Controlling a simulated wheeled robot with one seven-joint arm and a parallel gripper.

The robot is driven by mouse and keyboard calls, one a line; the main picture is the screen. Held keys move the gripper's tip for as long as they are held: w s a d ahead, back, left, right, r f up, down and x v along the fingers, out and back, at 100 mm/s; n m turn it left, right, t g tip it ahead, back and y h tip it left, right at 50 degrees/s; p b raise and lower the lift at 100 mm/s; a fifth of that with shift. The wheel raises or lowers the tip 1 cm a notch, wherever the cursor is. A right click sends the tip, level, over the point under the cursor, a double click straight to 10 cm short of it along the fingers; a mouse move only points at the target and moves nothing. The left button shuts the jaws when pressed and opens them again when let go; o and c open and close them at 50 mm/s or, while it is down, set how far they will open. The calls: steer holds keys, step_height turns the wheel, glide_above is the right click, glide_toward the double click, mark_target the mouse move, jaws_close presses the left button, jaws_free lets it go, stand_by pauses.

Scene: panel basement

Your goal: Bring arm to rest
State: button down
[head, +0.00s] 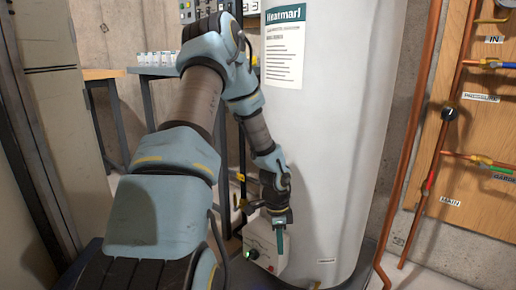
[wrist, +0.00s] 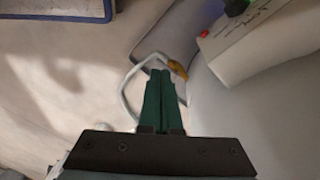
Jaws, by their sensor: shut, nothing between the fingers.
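My arm reaches forward in the head view, bent down at the wrist. My gripper (head: 280,246) points downward in front of the white water heater (head: 325,140), close to the control box low on its front. In the wrist view my gripper (wrist: 162,75) shows its two green fingers shut together with nothing between them. A thin pale hose (wrist: 128,85) with a yellow-orange end (wrist: 177,69) lies beyond the fingertips; I cannot tell whether it touches them.
The heater's control box (head: 262,257) has a green light and a red button. Copper pipes and valves run up a wooden board (head: 470,195) at the right. A table (head: 165,72) with small containers stands behind my arm. A grey cabinet (head: 30,120) is at the left.

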steer(key=s+a+r+n+t, duration=0.1)
steer(key=s+a+r+n, duration=0.4)
steer(key=a+r+n, duration=0.35)
steer(key=s+a+r+n+t, duration=0.2)
steer(key=s+a+r+n, duration=0.3)
steer(key=r+n, duration=0.55)
step_height(320, 180, up, 33)
steer(key=m+p, duration=0.2)
steer(key=p, duration=2.9)
steer(key=shift+w+f+y, duration=0.2)
steer(key=shift+w+y, duration=0.2)
